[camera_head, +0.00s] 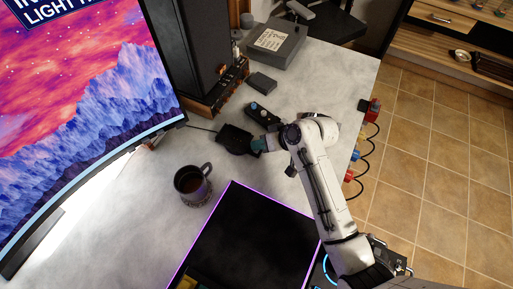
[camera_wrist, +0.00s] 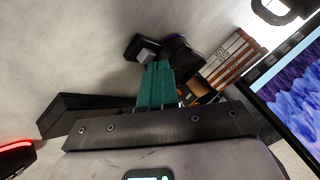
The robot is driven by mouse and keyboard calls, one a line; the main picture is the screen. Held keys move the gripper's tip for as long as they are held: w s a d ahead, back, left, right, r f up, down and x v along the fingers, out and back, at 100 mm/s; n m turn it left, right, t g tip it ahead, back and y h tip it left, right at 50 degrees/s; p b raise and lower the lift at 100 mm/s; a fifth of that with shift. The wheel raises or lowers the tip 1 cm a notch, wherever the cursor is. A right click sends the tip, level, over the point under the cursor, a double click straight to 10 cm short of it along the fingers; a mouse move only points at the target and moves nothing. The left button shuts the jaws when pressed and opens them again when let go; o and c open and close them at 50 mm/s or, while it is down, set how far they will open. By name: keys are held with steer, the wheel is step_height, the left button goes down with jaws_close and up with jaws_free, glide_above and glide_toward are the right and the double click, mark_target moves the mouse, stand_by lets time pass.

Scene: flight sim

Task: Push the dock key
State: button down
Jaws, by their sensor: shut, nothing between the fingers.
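My gripper (camera_head: 257,146) is over the desk in the head view, at the right end of a low black device (camera_head: 234,138) that may be the dock. Its teal fingers, pressed together, also show in the wrist view (camera_wrist: 157,80) and hold nothing. Just beyond the fingertips there is a dark block (camera_wrist: 142,48) with a lighter face beside a dark, purplish part. I cannot tell whether this is the dock key, or whether the fingertips touch it. The fingers and the wide gripper body hide part of what lies beneath.
A dark mug (camera_head: 192,184) stands left of my arm. A purple-edged black panel (camera_head: 250,240) lies in front. A small black controller (camera_head: 263,114) is behind my gripper, and a tall speaker (camera_head: 205,50) stands farther back. Colored boxes with cables (camera_head: 370,108) line the desk's right edge.

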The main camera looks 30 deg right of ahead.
stand_by(0.4)
steer(key=shift+r+p, duration=0.8)
steer(key=shift+p, duration=0.15)
steer(key=shift+r, duration=0.1)
step_height(320, 180, up, 6)
steer(key=p, duration=0.5)
steer(key=shift+p, duration=0.35)
steer(key=shift+d, duration=0.1)
